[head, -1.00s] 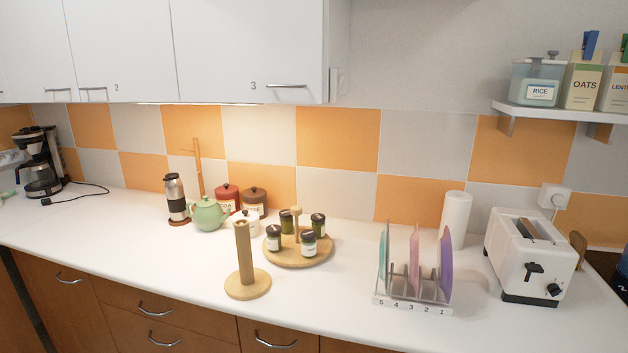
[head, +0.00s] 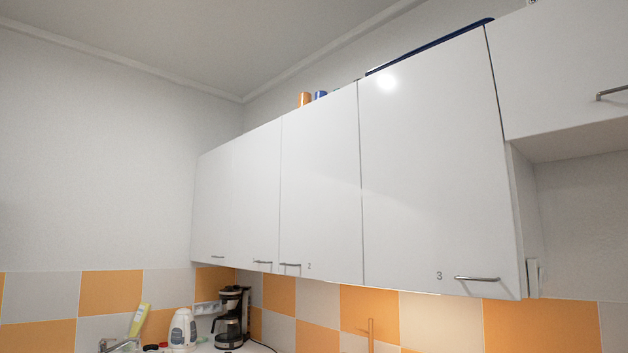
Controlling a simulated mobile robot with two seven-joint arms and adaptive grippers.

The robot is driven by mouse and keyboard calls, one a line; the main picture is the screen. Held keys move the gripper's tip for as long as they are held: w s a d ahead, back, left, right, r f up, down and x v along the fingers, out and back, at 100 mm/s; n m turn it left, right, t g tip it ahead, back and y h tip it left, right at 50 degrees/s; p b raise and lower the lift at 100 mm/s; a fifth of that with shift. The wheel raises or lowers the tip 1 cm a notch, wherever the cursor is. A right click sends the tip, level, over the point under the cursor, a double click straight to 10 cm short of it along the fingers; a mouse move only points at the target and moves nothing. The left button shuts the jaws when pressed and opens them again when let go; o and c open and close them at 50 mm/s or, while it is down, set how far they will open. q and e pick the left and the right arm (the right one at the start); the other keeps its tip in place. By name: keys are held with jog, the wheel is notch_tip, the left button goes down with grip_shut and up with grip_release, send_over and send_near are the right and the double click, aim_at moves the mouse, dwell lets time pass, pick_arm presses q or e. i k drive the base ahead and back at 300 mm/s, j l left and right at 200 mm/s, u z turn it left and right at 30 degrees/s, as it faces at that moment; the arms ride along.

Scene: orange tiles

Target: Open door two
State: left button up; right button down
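Door two (head: 318,190) is a white upper cabinet door in the head view, left of the middle, and it is closed. A small "2" is marked near its lower left corner. Its metal bar handle (head: 290,265) lies flat along the bottom edge, left of the number. Door three (head: 435,170), to its right, is larger in view and closed, with its own handle (head: 477,279). Neither of my grippers shows in the head view.
More closed white doors (head: 255,195) continue to the left. An orange cup (head: 304,99) and a blue cup (head: 320,96) stand on top of the cabinets. Below are a coffee maker (head: 231,318), a white kettle (head: 183,330) and a tap (head: 118,344).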

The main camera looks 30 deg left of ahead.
aim_at(321, 229)
jog(key=i+j, duration=0.15)
jog(key=j, duration=0.25)
jog(key=i+j, duration=0.1)
jog(key=j, duration=0.35)
jog(key=i+j, duration=0.15)
jog(key=j, duration=0.25)
jog(key=k+u, duration=0.05)
